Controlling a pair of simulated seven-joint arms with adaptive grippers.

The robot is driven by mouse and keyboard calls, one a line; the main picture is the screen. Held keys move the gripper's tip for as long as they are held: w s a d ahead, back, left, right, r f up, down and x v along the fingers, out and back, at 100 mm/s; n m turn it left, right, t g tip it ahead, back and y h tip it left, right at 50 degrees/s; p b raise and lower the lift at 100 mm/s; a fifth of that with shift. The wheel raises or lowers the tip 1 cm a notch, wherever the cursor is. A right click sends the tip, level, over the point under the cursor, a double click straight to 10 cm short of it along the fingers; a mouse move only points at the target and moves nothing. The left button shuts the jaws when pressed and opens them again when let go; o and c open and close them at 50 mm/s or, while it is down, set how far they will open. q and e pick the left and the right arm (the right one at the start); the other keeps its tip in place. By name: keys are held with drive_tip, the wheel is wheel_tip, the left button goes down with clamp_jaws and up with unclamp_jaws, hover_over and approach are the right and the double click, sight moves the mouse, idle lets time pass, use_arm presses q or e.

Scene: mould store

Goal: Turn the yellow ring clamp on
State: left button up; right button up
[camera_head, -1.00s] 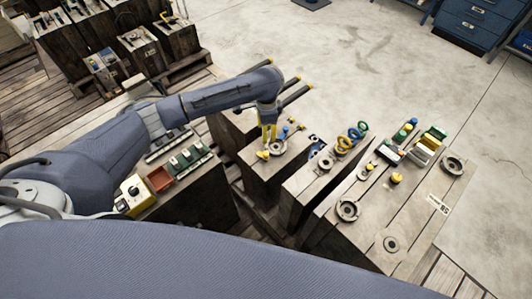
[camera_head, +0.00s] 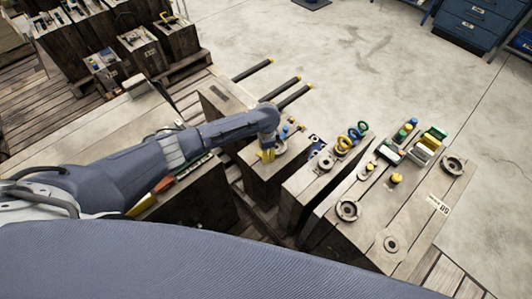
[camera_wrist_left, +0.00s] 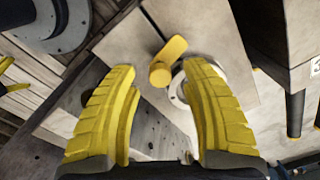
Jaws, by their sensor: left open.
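In the left wrist view, the yellow ring clamp shows as a yellow lever (camera_wrist_left: 171,47) with a round yellow end. It lies against the left side of a pale metal ring (camera_wrist_left: 180,86) on a wooden block. My left gripper (camera_wrist_left: 165,105) is open, its yellow fingers spread on either side below the lever, and it holds nothing. The right finger covers part of the ring. In the head view, my left gripper (camera_head: 266,156) is low over the middle block, and the clamp is hidden or cannot be told from the yellow fingers. My right gripper is not in view.
Blocks to the right carry blue, yellow and green rings (camera_head: 350,137), a yellow knob (camera_head: 396,178) and dark metal rings (camera_head: 347,209). Dark yellow-tipped rods (camera_head: 283,88) stick out behind the middle block. Concrete floor (camera_head: 340,50) beyond is open.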

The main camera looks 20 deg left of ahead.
use_arm(q)
drive_tip(key=shift+f, duration=0.35)
clamp_jaws()
idle(0.3)
